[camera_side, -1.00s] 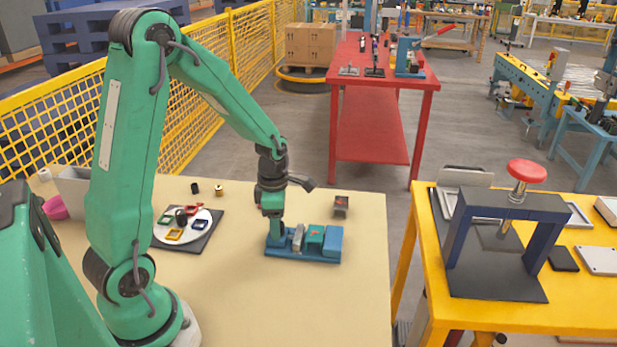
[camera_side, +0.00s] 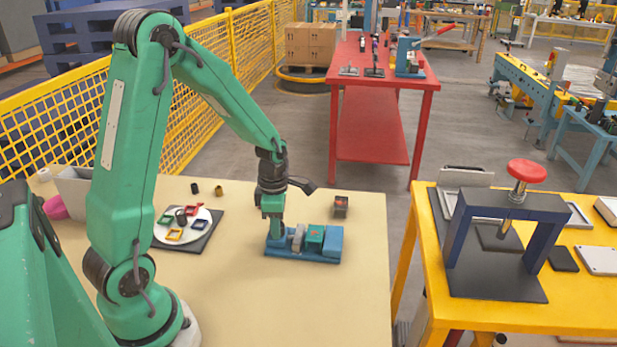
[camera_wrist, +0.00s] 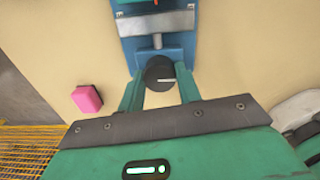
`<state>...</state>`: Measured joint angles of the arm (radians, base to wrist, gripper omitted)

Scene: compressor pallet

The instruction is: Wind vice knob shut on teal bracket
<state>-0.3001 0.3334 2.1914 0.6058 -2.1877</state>
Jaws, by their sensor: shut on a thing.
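The blue vice (camera_side: 303,256) stands on the tan table with its grey movable jaw (camera_side: 298,237) and the teal bracket (camera_side: 315,236) between the jaws. In the side view the jaw looks to be against or very near the bracket; I cannot tell which. My gripper (camera_wrist: 160,85) is shut on the knob, one finger on each side. In the side view my gripper (camera_side: 276,235) hides the knob. The bracket's teal edge (camera_wrist: 150,4) shows at the top of the wrist view.
A dark block (camera_side: 341,207) stands behind the vice. A round white plate (camera_side: 182,228) with small coloured frames lies to the left. A pink block (camera_wrist: 87,99) shows in the wrist view. The table front is clear.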

